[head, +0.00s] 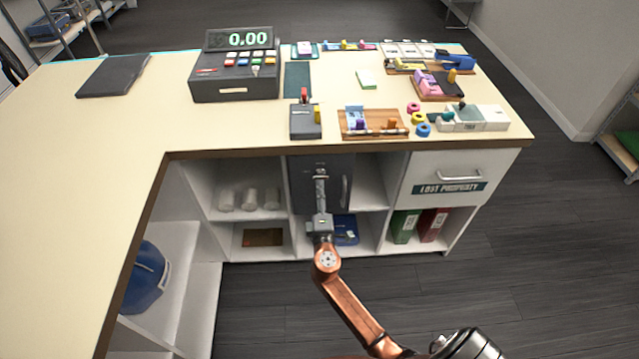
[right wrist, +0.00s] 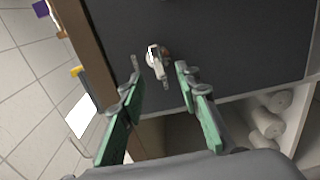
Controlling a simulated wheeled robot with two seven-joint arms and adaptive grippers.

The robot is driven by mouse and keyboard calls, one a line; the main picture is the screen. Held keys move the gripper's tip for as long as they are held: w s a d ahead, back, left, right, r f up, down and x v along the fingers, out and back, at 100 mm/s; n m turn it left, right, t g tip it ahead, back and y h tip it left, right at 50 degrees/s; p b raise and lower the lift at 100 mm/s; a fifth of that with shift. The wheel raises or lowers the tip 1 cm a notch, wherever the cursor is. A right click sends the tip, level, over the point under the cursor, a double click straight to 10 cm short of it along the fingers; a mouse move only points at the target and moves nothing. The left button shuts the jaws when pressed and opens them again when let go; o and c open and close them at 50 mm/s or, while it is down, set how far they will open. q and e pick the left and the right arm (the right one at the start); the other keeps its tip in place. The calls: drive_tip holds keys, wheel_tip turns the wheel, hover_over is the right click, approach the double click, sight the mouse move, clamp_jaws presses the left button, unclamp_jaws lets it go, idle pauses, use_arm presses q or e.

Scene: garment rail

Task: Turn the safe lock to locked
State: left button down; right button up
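The safe (head: 301,190) is a dark grey door set into the counter front, with a vertical handle (head: 345,190) at its right side. In the head view my right gripper (head: 320,174) is in front of the upper part of the door and hides part of it. In the right wrist view the lock's small silver knob (right wrist: 157,62) stands out from the dark door. My right gripper (right wrist: 159,72) is open, its green-padded fingers on either side of the knob's line. I cannot tell whether they touch it. My left gripper is not in view.
White shelves beside the safe hold white rolls (head: 248,200) and red and green binders (head: 432,224). A drawer (head: 464,163) labelled lost property is at the right. The counter (head: 220,125) above carries a cash register (head: 235,80) and several small items. The floor in front is clear.

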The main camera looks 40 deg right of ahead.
drive_tip(key=v, duration=0.6)
drive_tip(key=shift+s+a, duration=0.2)
drive_tip(key=shift+s, duration=0.15)
